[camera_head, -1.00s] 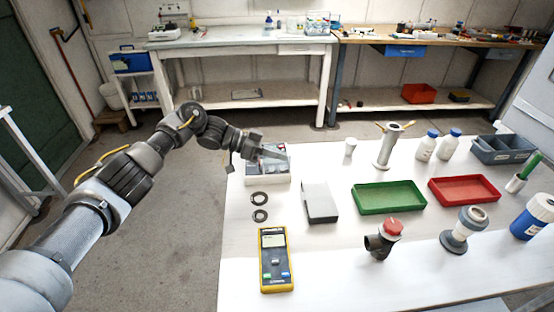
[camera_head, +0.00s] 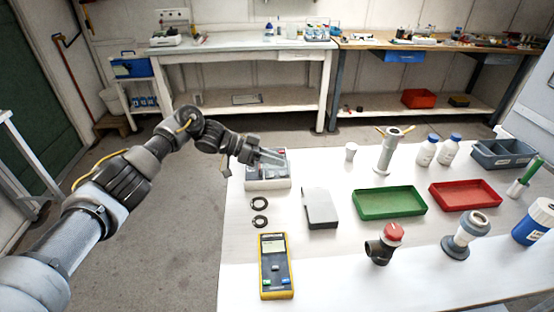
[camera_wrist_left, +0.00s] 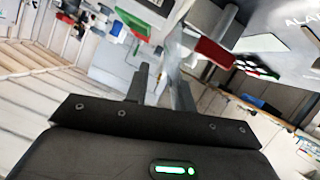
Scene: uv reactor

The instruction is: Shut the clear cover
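A white control box (camera_head: 268,184) stands at the far left corner of the white table, with grey and red parts on its top. My left gripper (camera_head: 274,158) is just above the box, reaching in from the left. The clear cover is hard to make out in the head view, partly behind the gripper. In the left wrist view, a pale see-through strip (camera_wrist_left: 178,48) rises beyond the fingertips and may be the cover. The two fingers (camera_wrist_left: 160,82) stand apart with a narrow gap; I cannot tell whether they touch the cover. My right gripper is out of view.
Two black rings (camera_head: 259,212), a grey-white block (camera_head: 320,206) and a yellow meter (camera_head: 275,266) lie near the box. A green tray (camera_head: 390,213) and a red tray (camera_head: 465,205) are further right. The floor left of the table is clear.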

